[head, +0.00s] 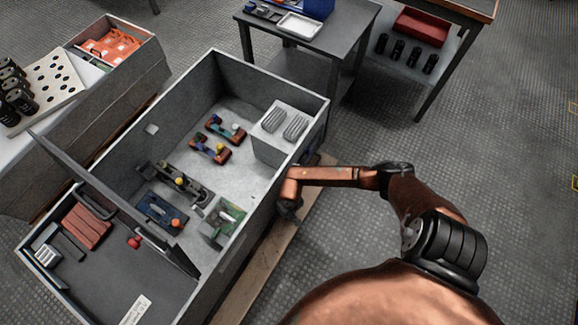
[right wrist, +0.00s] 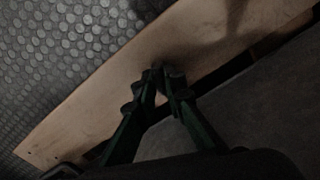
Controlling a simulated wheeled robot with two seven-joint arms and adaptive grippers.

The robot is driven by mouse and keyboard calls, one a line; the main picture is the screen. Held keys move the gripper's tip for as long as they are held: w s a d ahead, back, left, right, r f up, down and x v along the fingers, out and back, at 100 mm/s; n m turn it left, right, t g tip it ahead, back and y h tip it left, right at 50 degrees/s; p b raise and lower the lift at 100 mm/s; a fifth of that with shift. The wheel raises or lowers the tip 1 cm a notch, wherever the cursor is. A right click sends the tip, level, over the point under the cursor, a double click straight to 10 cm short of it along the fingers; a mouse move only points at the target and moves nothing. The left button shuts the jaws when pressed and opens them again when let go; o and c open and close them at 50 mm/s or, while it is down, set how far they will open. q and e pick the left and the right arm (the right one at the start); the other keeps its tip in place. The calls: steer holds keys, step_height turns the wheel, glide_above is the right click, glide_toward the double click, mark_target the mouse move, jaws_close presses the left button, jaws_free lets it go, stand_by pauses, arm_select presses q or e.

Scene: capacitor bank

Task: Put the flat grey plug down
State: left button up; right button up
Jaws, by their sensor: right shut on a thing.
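My right gripper (head: 288,211) hangs just outside the right wall of the large grey cabinet (head: 248,212), low over a wooden plank. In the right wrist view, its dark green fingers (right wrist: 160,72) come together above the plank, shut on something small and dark. I take this to be the flat grey plug, but the picture is too dark to show its shape or colour. I cannot tell whether it touches the plank. My left gripper is not in view.
The wooden plank (head: 254,282) runs along the cabinet's right side. The cabinet holds coloured components and a white ribbed block (head: 283,127). A grey table (head: 338,38) with a white tray (head: 299,25) stands behind. Open floor lies to the right.

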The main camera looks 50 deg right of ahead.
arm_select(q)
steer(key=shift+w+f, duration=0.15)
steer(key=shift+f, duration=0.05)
arm_select(e)
steer(key=shift+f, duration=0.25)
steer(key=o, duration=0.5)
steer(key=shift+o, duration=1.3)
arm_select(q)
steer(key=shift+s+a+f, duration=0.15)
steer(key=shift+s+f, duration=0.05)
